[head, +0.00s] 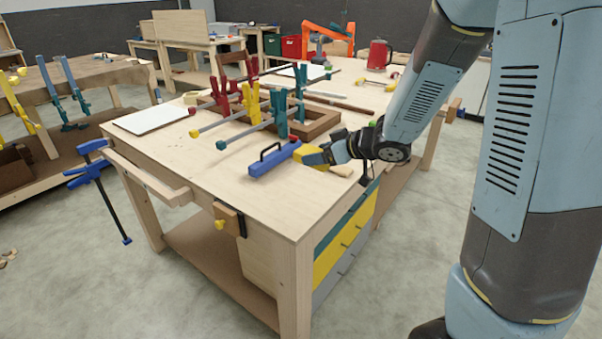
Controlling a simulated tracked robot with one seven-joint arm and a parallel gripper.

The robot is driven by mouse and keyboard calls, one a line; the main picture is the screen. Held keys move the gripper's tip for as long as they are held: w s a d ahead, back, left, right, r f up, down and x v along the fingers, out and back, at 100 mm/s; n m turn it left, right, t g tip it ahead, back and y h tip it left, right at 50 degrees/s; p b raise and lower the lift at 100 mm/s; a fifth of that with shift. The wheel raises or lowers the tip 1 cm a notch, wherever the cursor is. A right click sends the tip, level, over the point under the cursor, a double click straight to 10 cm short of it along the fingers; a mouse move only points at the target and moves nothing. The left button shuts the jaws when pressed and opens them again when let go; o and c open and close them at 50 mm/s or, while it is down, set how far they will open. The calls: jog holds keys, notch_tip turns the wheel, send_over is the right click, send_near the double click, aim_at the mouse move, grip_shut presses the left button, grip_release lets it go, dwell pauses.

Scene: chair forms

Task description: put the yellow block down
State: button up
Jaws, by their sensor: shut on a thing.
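The yellow block (310,155) is at the end of my arm, over the right part of the workbench (220,185). My gripper (326,155) reaches in from the right and is shut on the yellow block. The block is next to the right end of a blue tool with a black handle (270,161). I cannot tell whether the block touches the blue tool or the bench top. My fingers hide part of the block.
A pale wooden piece (342,170) lies just below my gripper. Red, yellow and teal clamps (252,104) hold a brown wooden frame (322,122) behind. A white sheet (150,118) lies at the left. The bench's front area is bare.

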jog(key=w+a, duration=0.1)
jog(key=w+f, duration=0.1)
jog(key=w+a+f, duration=0.1)
jog(key=shift+w+a, duration=0.3)
jog(key=shift+w, duration=0.05)
send_over(300, 184)
notch_tip(300, 184, down, 6)
jog(key=shift+r, duration=0.15)
jog(key=shift+f, duration=1.55)
jog(key=shift+w+f, duration=0.1)
jog(key=shift+f, duration=0.5)
jog(key=o, duration=1.2)
jog(key=shift+o, duration=0.2)
